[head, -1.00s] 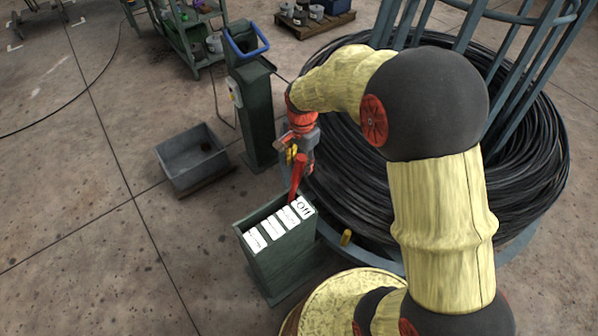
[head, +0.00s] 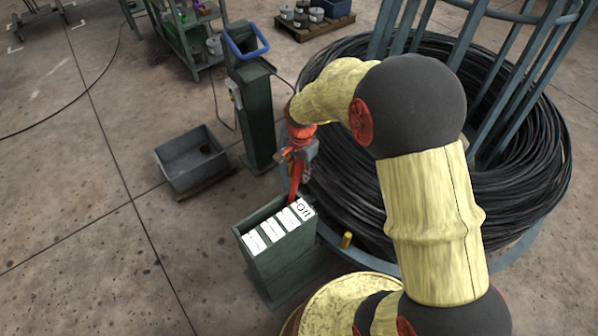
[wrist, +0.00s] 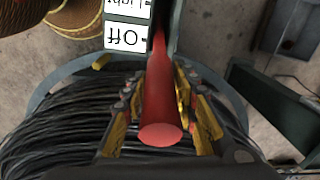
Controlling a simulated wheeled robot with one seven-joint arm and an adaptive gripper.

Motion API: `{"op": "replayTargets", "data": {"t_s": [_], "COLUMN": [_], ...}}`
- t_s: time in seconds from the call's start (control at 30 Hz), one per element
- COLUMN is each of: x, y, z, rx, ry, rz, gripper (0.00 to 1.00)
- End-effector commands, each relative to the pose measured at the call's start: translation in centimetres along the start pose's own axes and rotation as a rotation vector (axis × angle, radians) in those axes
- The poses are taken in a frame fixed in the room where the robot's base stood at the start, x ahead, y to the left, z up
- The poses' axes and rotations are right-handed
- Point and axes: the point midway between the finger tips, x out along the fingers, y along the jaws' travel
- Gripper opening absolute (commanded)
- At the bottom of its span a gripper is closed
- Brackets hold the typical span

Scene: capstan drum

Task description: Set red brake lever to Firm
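The red brake lever (head: 294,190) rises from the slot of a green box-shaped stand (head: 280,262), at the end beside the "Off" label (head: 304,209). In the wrist view the lever (wrist: 160,105) points up toward the camera between my two fingers. My gripper (head: 298,168) is over the lever's upper part. The yellow finger pads (wrist: 160,88) lie on both sides of it, with narrow gaps seeming to show, so it looks open around the lever. The "Light" label (wrist: 125,5) is next to "Off"; the other labels are too small to read.
A large coil of black cable (head: 345,160) lies right behind the stand. A grey bin (head: 192,158) is on the floor to the left. Floor in front-left is clear.

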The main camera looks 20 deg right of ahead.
Motion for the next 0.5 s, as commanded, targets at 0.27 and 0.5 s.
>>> {"op": "replayTargets", "data": {"t_s": [0.27, 0.5], "x": [-0.01, -0.01], "y": [0.01, 0.01], "z": [0.00, 0.00], "rx": [0.000, 0.000], "ry": [0.000, 0.000], "rz": [0.000, 0.000], "gripper": [0.11, 0.00]}}
